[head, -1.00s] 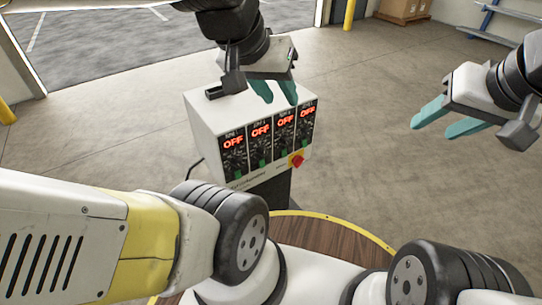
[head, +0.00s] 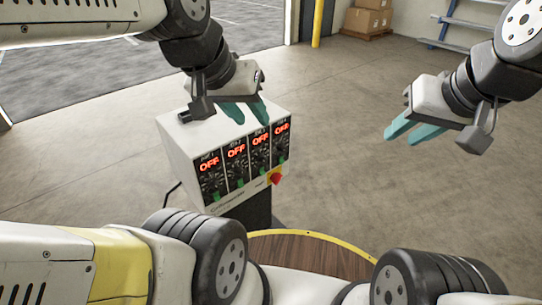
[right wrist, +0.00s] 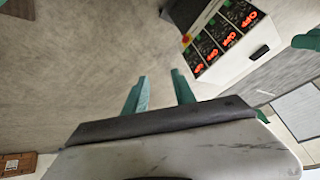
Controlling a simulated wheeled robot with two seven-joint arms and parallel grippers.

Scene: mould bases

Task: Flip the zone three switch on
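The white controller box (head: 188,140) stands left of centre in the head view, with several zone panels on its front, all reading a red OFF. The zone three panel (head: 260,139) is third from the left. A small green switch (head: 262,169) shows at its foot, with a dark knob above it; the switch's fine position is too small to read. My left gripper (head: 250,115) is open and empty, its teal fingers over the box's top front edge, partly in front of it. My right gripper (head: 402,134) is open and empty, to the right of the box.
A red and yellow stop knob (head: 275,179) sits at the panel's lower right. The box also shows in the right wrist view (right wrist: 256,50). Cardboard boxes (head: 367,20) and a blue-grey rack (head: 480,30) stand far back. The floor right of the box is clear.

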